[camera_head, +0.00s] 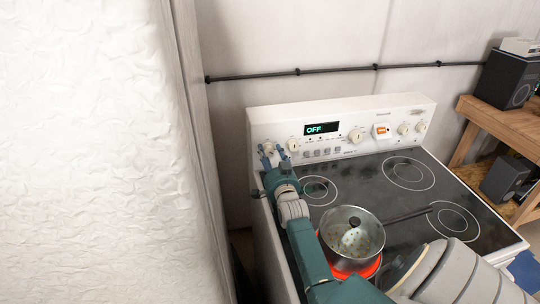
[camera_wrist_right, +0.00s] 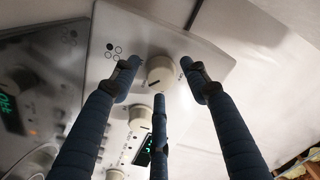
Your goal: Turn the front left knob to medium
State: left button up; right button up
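The stove's back panel (camera_head: 345,117) carries several white knobs and a green display reading OFF (camera_head: 322,128). At its left end are two knobs, the outer one (camera_head: 268,147) and the inner one (camera_head: 292,145). My right gripper (camera_head: 271,160) is at the outer left knob, its fingers partly covering it. In the right wrist view, a cream knob (camera_wrist_right: 160,73) with a dark mark lies between the spread fingertips of my right gripper (camera_wrist_right: 160,78). Gaps show on both sides, so the gripper looks open. A second knob (camera_wrist_right: 138,113) is just below. My left gripper is not in view.
A pot with a glass lid (camera_head: 351,236) stands on the glowing red front left burner (camera_head: 361,271), close beside my right arm. Its handle points right. Other burners are empty. A white textured wall (camera_head: 90,150) stands left of the stove; a wooden bench (camera_head: 500,120) is right.

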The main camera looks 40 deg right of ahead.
jog(key=c, duration=0.9)
jog(key=shift+n, duration=0.9)
jog(key=shift+f, duration=0.1)
jog(key=o, duration=1.1)
jog(key=shift+o, duration=0.2)
jog(key=v, duration=1.2)
